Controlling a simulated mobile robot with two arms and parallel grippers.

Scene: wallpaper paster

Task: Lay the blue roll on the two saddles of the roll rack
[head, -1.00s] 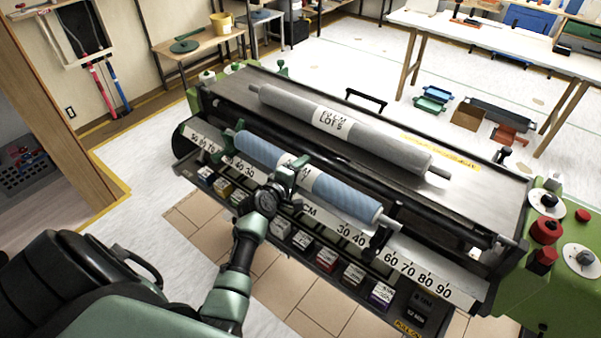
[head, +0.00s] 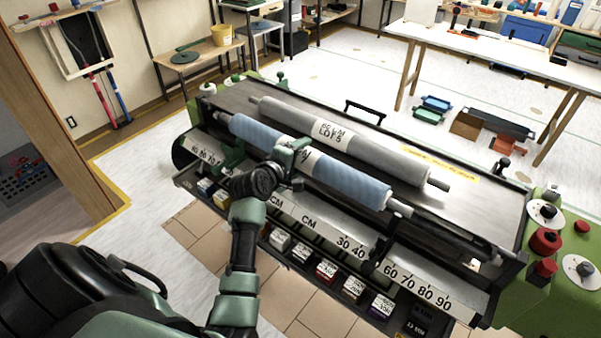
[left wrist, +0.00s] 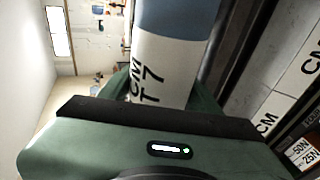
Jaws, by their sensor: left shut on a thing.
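The blue roll (head: 345,181) has a white label band around its middle and thin end shafts. It lies lengthwise over the front of the machine, in front of the grey roll. My left gripper (head: 292,153) is shut around its middle, at the label. The left wrist view shows the blue roll (left wrist: 172,18) between my fingers, with the label facing the camera. A dark upright bracket (head: 383,245) and a green bracket (head: 232,156) stand at the machine's front. I cannot tell whether these are the saddles, or whether the roll touches anything. My right gripper is not in view.
A grey roll (head: 400,163) lies on the machine's flat top, close behind the blue roll. A numbered scale strip (head: 430,284) and a row of small boxes (head: 327,271) run along the front. Red knobs (head: 546,240) sit on the green right end.

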